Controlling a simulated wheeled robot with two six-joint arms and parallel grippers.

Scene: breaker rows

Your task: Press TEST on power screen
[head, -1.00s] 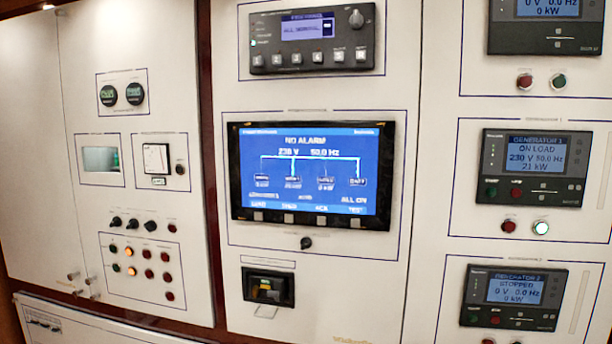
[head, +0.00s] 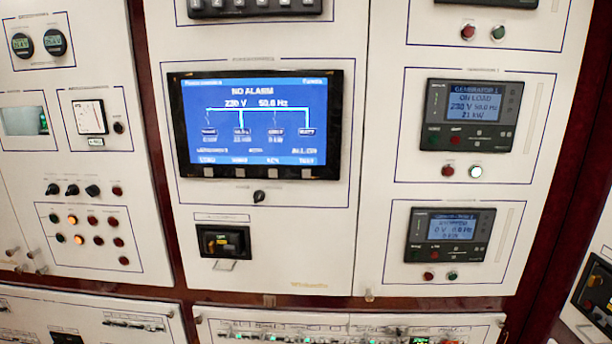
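The power screen (head: 258,125) is a black-framed blue display on the white middle panel, left of the picture's centre. It reads NO ALARM, 230 V and 50.0 Hz, above a line diagram with several small boxes. Along its bottom edge is a row of labels with grey buttons below them in the black frame. The rightmost label looks like TEST (head: 306,161), with a grey button (head: 305,173) under it. Neither of my grippers is in the head view, and nothing covers the screen.
A black knob (head: 259,196) and a dark breaker unit (head: 223,241) are below the screen. Generator panels (head: 472,115) (head: 450,236) are to the right. Indicator lamps and knobs (head: 93,190) are on the left panel. A lower row of panels (head: 348,325) runs along the bottom.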

